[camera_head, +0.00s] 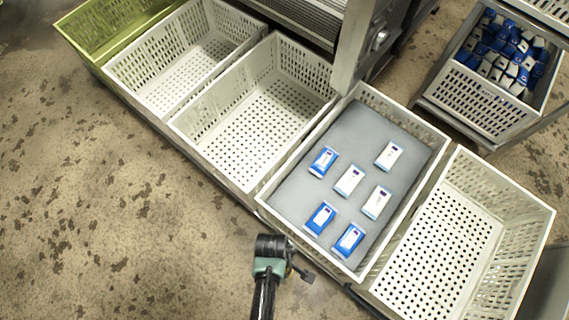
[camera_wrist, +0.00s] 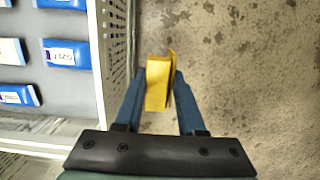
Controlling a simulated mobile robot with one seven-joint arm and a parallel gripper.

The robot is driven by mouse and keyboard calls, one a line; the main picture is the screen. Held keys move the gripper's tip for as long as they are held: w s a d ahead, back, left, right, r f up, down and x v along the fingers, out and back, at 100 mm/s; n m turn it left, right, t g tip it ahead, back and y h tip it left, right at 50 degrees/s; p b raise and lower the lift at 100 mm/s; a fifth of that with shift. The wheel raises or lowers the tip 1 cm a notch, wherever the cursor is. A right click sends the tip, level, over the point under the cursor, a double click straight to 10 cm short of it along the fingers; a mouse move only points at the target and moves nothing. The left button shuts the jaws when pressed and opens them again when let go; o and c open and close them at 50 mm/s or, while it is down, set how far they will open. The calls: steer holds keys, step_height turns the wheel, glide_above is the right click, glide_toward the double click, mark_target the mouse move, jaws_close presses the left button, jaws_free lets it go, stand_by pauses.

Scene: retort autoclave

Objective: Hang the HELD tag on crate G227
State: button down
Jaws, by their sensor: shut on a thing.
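My gripper (camera_wrist: 160,98) is shut on a yellow tag (camera_wrist: 157,84), a folded-looking piece between the two blue fingers. No writing on the tag is readable. In the wrist view the slotted white wall of a crate (camera_wrist: 117,45) runs just left of the tag, apart from it. In the head view this white crate (camera_head: 437,150) has a grey floor and several packs. My gripper (camera_head: 298,270) is outside its near wall, low in the picture; the tag cannot be made out there.
Empty white crates (camera_head: 190,130) (camera_head: 405,290) stand in the row on both sides, with a yellow-green crate (camera_head: 100,32) at the far left. A full crate (camera_head: 470,105) stands at the upper right. Bare stained floor (camera_head: 110,200) lies left of the row.

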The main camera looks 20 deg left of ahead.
steer(key=b, duration=0.6)
glide_above(306, 239)
steer(key=shift+w+f, duration=0.2)
steer(key=shift+f, duration=0.1)
steer(key=shift+s+f, duration=0.1)
steer(key=shift+f, duration=0.35)
steer(key=shift+p, duration=0.35)
stand_by(0.9)
steer(key=shift+f+b, duration=1.05)
steer(key=shift+f, duration=0.55)
stand_by(0.4)
steer(key=shift+c, duration=2.1)
jaws_free()
